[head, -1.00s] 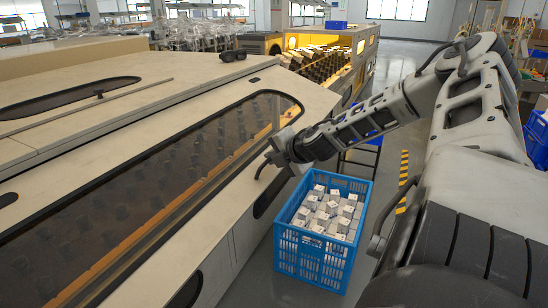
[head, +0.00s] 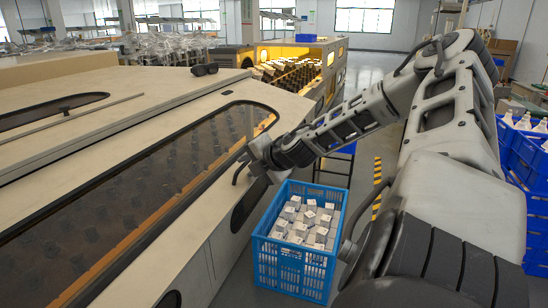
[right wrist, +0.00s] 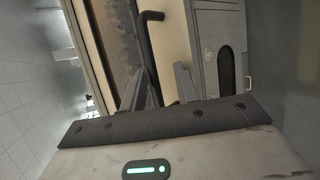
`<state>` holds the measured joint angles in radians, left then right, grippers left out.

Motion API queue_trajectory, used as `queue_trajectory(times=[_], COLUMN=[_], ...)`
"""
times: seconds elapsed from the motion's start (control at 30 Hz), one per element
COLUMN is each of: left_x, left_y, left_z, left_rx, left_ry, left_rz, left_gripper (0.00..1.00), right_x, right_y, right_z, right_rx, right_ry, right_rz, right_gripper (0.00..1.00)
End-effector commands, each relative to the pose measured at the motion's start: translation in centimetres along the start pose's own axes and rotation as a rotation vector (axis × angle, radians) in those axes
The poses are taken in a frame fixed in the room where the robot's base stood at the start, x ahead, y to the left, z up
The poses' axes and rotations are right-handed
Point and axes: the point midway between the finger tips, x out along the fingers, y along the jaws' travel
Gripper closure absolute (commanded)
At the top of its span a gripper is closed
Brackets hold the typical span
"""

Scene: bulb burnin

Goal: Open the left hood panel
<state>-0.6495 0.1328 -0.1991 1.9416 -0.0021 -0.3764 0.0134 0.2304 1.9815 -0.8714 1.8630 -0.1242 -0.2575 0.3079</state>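The hood panel (head: 175,208) nearest me is beige with a long tinted window (head: 110,205); it looks lowered onto the long machine. Through the window I see rows of dark items and an orange strip. A black curved handle (head: 239,172) sits at the panel's right edge. My right gripper (head: 252,165) is at this handle. In the right wrist view the two fingers (right wrist: 160,88) are apart, with the black handle bar (right wrist: 148,45) running down between them. I cannot tell whether either finger touches it. My left gripper is in neither view.
A blue crate (head: 263,250) of white boxes stands on the floor beside the machine, below my right arm. A lit bay (head: 330,65) of dark items lies beyond the hood. Blue crates (head: 535,205) stand at the right. A small black object (head: 204,69) lies on the hood.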

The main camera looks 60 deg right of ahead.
Motion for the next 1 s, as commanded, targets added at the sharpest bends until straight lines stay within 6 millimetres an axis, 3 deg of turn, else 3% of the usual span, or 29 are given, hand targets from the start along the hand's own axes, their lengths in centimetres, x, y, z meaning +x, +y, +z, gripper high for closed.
queue_trajectory(times=[0.3,0.5,0.7,1.0], left_x=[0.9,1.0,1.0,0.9], left_y=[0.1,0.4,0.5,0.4], left_z=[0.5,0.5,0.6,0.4], left_rx=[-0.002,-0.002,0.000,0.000], left_ry=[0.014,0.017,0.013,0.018], left_rz=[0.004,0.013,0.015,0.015], left_gripper=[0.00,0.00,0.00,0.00], right_x=[-7.7,-11.4,-13.0,-13.2], right_y=[0.0,0.1,0.1,0.2], right_z=[0.0,0.0,0.0,0.0], right_rx=[0.000,0.001,0.002,0.001], right_ry=[-0.004,-0.003,-0.002,-0.001], right_rz=[0.005,0.005,0.004,0.005], right_gripper=[0.68,0.68,0.68,0.71])
